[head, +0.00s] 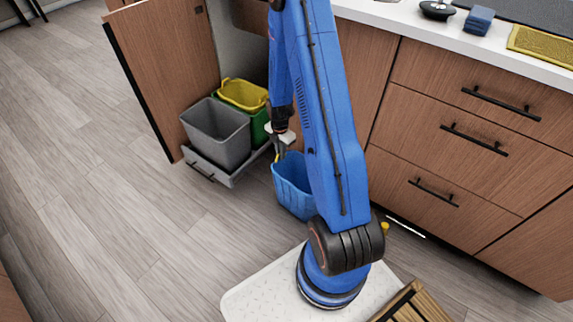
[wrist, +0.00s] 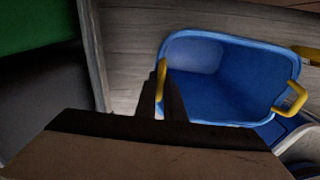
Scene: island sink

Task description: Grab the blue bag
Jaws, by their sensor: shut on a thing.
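The blue bag (head: 292,188) looks like an open-topped blue bin, beside the pull-out tray and partly hidden behind my arm in the head view. In the wrist view the blue bag (wrist: 215,85) shows its open, empty-looking inside and yellow handles on two sides. My gripper (head: 279,153) is at its left rim, seen from above. In the wrist view my gripper (wrist: 165,82) is shut on the left yellow handle (wrist: 161,79). I cannot tell whether the bag's bottom touches the floor.
The cabinet door (head: 168,70) is open at left. Drawers (head: 470,130) are shut at right. The floor (head: 110,200) at left is clear.

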